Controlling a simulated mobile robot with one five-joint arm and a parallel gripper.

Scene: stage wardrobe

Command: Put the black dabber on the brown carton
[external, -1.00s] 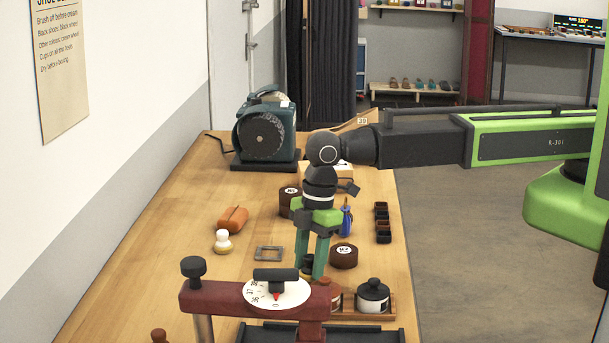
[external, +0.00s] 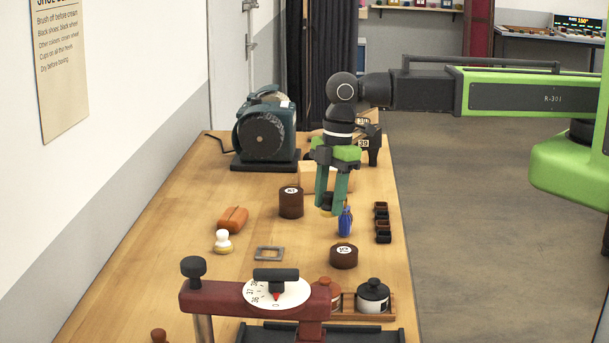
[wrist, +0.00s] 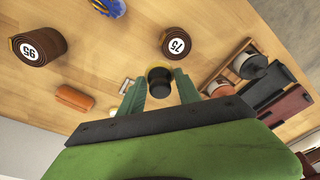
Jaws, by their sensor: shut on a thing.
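My gripper (external: 331,207) is shut on the black dabber (wrist: 160,85), which sits between the green fingers in the wrist view, its yellowish end pointing away. In the external view the dabber (external: 325,199) is mostly hidden by the fingers; its pale end shows just below them. The carton is not clear in the wrist view.
A grinder-like machine (external: 265,140) stands back left.

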